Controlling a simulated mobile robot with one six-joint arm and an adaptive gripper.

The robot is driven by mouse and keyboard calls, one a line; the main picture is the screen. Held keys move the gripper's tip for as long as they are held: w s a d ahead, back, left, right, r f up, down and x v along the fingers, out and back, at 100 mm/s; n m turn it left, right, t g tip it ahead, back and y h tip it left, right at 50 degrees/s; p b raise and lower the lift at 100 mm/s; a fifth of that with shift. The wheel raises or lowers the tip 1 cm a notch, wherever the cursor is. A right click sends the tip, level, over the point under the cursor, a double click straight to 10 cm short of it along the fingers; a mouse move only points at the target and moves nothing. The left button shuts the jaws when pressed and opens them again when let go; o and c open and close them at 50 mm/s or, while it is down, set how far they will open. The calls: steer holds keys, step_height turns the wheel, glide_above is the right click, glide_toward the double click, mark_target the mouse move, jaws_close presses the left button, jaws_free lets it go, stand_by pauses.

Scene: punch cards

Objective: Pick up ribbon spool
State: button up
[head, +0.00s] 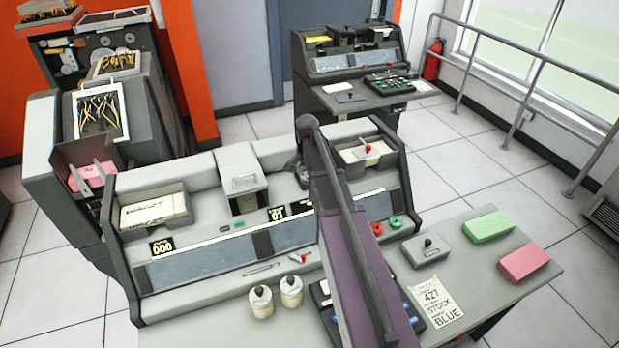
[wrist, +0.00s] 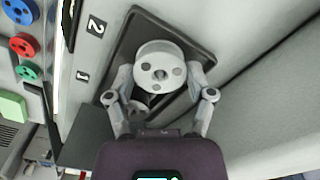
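A white round spool (wrist: 160,66) with several holes in its face sits between the fingers of my gripper (wrist: 161,76) in the wrist view. The fingers lie close along its two sides with little or no visible gap. I cannot tell whether they press on it or whether it is lifted. A dark rectangular recess (wrist: 207,49) shows behind the spool. In the head view my arm hides the gripper and the white spool.
The grey console (head: 205,262) has two lidded pots (head: 291,291) at its front. A grey side table (head: 470,275) holds a green block (head: 488,227), a pink block (head: 524,263) and a small lever box (head: 427,250). Another console (head: 350,65) stands behind.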

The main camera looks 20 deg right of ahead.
steer(key=shift+c, duration=1.3)
steer(key=shift+r, duration=0.15)
step_height(320, 180, up, 4)
steer(key=p, duration=0.4)
steer(key=shift+f, duration=0.2)
steer(key=s+d, duration=0.2)
steer(key=s, duration=0.5)
steer(key=s+d+r+p, duration=0.1)
steer(key=s+d, duration=0.1)
steer(key=s, duration=0.6)
steer(key=shift+s+d, duration=0.15)
steer(key=shift+d, duration=0.2)
steer(key=shift+r, duration=0.2)
steer(key=shift+r+p, duration=1.4)
steer(key=shift+p, duration=0.15)
